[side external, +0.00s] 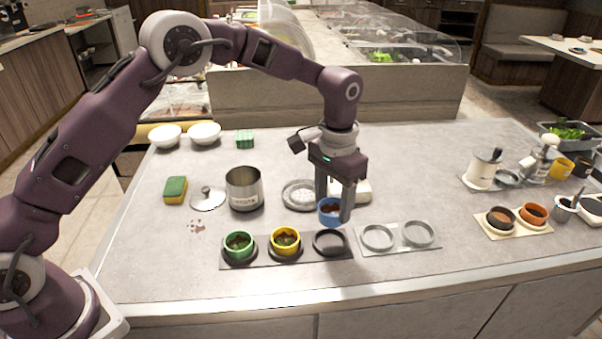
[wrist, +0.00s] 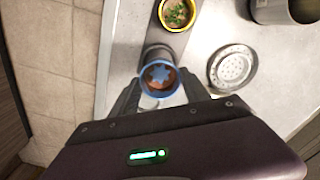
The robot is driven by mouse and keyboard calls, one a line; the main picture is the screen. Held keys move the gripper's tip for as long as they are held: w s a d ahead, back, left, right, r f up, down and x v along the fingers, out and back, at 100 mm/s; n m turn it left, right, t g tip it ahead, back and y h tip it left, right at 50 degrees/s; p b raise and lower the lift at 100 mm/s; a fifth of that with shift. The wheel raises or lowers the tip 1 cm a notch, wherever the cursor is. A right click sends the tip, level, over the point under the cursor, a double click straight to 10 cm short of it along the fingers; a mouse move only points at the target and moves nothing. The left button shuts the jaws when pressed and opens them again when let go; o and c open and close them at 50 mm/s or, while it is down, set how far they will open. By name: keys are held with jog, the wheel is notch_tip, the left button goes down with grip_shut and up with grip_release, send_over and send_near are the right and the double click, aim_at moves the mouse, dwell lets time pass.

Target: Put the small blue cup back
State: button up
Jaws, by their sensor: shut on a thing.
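The small blue cup (side external: 329,213) is between the fingers of my gripper (side external: 333,207), which is shut on it and holds it above the counter. It has reddish-brown contents. An empty dark ring well (side external: 330,243) is just below and in front of the cup, at the right end of a dark strip (side external: 262,261). The green cup (side external: 239,245) and yellow cup (side external: 286,241) stand in that strip's other wells; the yellow cup (wrist: 177,13) also shows in the wrist view.
A pale strip with two empty grey rings (side external: 378,238) adjoins on the right. A perforated round metal dish (side external: 299,194), a steel pot (side external: 244,189), a lid (side external: 208,199) and a sponge (side external: 175,190) stand behind. Brown and orange cups (side external: 534,213) sit farther right.

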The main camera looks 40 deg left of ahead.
jog(key=shift+d+f, duration=0.1)
jog(key=shift+f, duration=3.15)
jog(key=shift+f, duration=0.5)
jog(key=o, duration=1.5)
jog(key=shift+r, duration=3.95)
